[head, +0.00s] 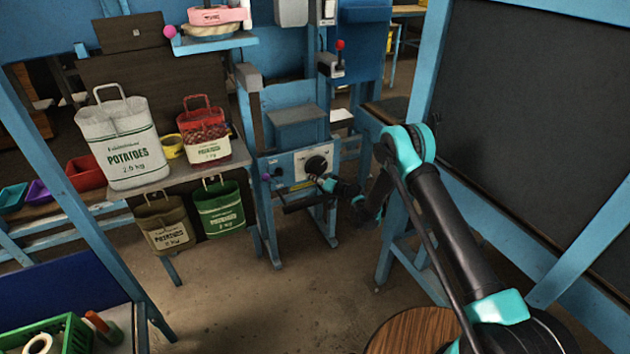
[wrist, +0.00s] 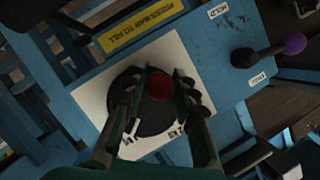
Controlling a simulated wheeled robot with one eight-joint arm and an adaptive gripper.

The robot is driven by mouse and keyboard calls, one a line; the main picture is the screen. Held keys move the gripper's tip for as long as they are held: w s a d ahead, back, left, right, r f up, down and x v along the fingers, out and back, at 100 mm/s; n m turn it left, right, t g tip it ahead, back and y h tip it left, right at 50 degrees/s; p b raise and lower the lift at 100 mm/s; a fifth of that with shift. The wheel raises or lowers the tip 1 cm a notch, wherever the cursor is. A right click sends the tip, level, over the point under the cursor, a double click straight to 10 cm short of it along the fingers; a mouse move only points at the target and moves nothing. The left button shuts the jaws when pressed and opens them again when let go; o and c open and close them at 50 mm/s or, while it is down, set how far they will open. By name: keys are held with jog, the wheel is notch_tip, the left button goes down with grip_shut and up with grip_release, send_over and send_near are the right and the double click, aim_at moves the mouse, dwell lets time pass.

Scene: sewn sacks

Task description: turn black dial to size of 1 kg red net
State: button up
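The black dial (head: 316,165) sits on a white plate on the front of the blue filling machine. The wrist view shows the dial (wrist: 150,125) close up, with a red centre (wrist: 159,86) and partly hidden white markings near its lower edge. My gripper (wrist: 160,77) is in front of the dial, its two fingers apart on either side of the red centre. Whether the fingers touch the dial I cannot tell. My gripper also shows in the head view (head: 322,182). A red net sack (head: 208,134) stands on the shelf at left; its weight print is too small to read surely.
On the machine, a purple-tipped lever (wrist: 270,50) is right of the dial in the wrist view, near a HOLD label. A yellow label (wrist: 143,24) is above the dial. A white 2.5 kg sack (head: 122,140), brown sack (head: 163,223) and green sack (head: 219,209) are at left.

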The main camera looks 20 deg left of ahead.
jog(key=shift+o, duration=1.3)
jog(key=shift+d, duration=0.1)
jog(key=v, duration=0.7)
jog(key=shift+d+r, duration=0.1)
